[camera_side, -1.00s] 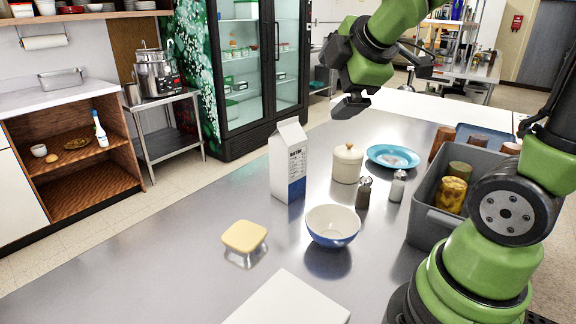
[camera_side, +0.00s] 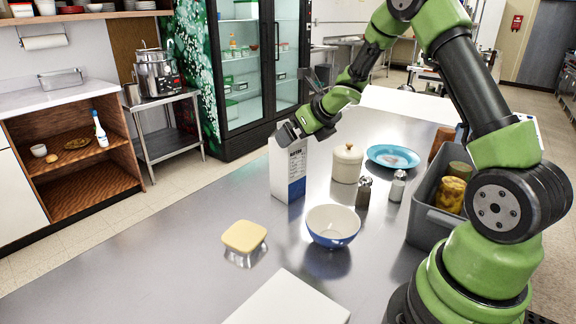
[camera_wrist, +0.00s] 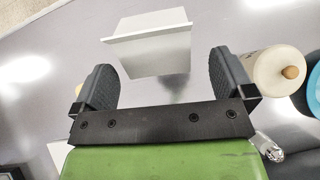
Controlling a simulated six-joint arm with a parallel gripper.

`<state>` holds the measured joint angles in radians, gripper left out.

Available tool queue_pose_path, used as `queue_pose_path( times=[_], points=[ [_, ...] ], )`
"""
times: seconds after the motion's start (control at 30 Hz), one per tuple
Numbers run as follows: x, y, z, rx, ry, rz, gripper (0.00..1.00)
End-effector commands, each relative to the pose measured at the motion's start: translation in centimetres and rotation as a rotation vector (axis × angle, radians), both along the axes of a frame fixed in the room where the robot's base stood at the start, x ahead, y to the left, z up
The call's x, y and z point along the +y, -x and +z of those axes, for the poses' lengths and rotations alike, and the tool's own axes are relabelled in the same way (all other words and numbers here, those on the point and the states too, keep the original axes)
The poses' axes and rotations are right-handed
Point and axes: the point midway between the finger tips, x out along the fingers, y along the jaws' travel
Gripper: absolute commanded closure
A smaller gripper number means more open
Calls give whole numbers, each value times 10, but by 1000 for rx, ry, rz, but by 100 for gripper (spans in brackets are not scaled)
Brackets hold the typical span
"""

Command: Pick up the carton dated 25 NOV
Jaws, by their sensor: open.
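A white carton (camera_side: 288,172) with a blue lower band and dark lettering stands upright on the steel counter; the lettering is too small to read as a date. My gripper (camera_side: 290,132) is at the carton's top in the side view. In the wrist view, my gripper (camera_wrist: 163,77) is open, and the carton's white top (camera_wrist: 150,45) shows ahead of and between the two dark fingers, with space on both sides. I cannot tell from the side view whether a finger touches it.
A lidded cream jar (camera_side: 347,164) stands right of the carton, with a blue plate (camera_side: 393,157) behind. Two shakers (camera_side: 364,192), a blue bowl (camera_side: 333,238) and a yellow-lidded tub (camera_side: 244,236) are nearer. A grey bin (camera_side: 424,225) is at right. Counter left of the carton is clear.

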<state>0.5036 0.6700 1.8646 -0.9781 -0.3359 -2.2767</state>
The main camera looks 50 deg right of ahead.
Motion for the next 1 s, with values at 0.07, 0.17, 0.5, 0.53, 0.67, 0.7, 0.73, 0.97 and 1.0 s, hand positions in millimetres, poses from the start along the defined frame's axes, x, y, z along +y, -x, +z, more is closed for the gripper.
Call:
queue_pose_path(
  times=[0.07,0.17,0.5,0.53,0.67,0.7,0.73,0.97,1.0],
  points=[
    [1,-7,-6,1,-1,2,0],
    [1,-20,-16,1,-2,1,0],
    [-2,-38,-33,2,0,-3,0],
    [-2,-38,-33,1,0,-3,0],
    [-2,-38,-32,1,0,-3,7],
    [-2,-38,-32,1,0,-3,16],
    [-2,-38,-32,1,0,-3,23],
    [-2,-37,-32,1,1,-4,76],
    [-2,-37,-32,1,0,-4,85]
  ],
)
